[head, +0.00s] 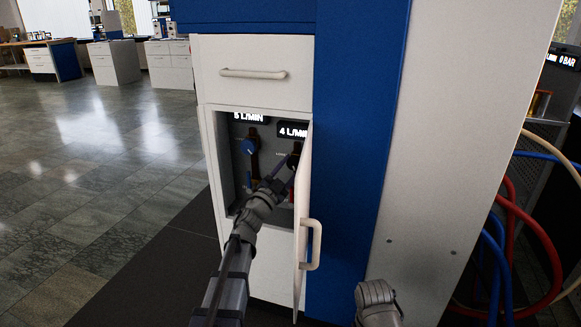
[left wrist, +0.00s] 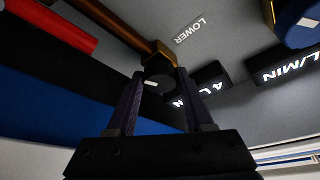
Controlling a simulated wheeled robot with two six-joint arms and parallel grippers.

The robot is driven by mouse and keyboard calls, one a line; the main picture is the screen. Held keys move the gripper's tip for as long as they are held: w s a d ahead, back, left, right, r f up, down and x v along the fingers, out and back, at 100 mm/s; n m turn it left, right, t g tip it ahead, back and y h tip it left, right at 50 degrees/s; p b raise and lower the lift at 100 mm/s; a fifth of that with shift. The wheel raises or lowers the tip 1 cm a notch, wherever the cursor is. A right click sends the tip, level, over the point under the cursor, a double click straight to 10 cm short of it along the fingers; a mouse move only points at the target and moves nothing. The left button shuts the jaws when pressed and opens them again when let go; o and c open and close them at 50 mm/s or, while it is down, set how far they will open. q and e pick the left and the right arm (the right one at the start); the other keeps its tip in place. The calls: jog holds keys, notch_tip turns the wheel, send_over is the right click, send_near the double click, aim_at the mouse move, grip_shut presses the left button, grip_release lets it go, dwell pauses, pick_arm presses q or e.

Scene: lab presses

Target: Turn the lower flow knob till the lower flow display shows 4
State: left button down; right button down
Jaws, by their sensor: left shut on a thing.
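In the head view, the lower flow display (head: 293,131) reads 4 L/MIN inside the open cabinet. The lower flow knob (head: 294,160) is dark and sits just below it, partly hidden by my left gripper (head: 287,168). In the left wrist view, the two fingers of the left gripper (left wrist: 158,88) are shut on the sides of the knob (left wrist: 156,72), next to the LOWER label (left wrist: 190,30). There the lower display (left wrist: 205,85) is partly covered by a finger.
Another display (head: 248,117) reads 5 L/MIN above a blue knob (head: 249,147) to the left. The cabinet door (head: 303,230) stands open close to the right of my left arm. A closed drawer (head: 253,88) is above. Red and blue hoses (head: 510,230) hang at far right.

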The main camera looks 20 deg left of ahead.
dwell(0.3)
pick_arm(q)
jog(key=shift+c, duration=1.4)
grip_release()
jog(key=b+v, duration=0.2)
jog(key=v, duration=0.5)
jog(key=shift+s, duration=0.4)
jog(key=shift+a+f, duration=0.15)
